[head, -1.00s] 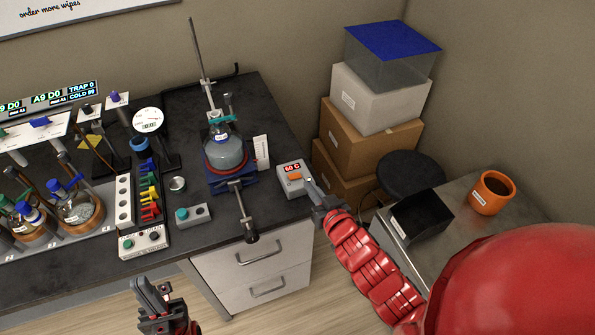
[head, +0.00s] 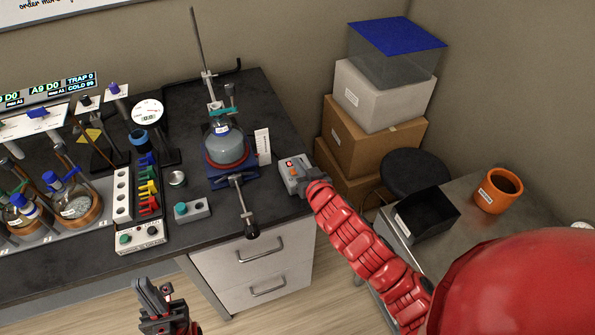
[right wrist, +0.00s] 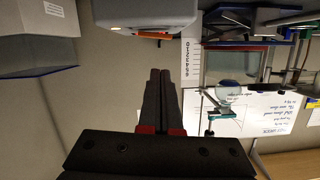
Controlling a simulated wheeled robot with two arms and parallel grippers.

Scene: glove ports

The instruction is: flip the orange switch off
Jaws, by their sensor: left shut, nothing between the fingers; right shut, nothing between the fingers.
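My right gripper (head: 303,185) is at the box's right side, partly hidden by my red arm. In the right wrist view its fingers (right wrist: 160,72) are shut and empty, pointing at the box, with their tips just short of the orange piece. My left gripper (head: 150,290) is shut and empty, low in front of the bench.
A flask (head: 226,148) on a blue stand is left of the box, with a white scale card (head: 263,146) between. Stacked boxes (head: 372,137) and a black bin (head: 428,213) stand to the right.

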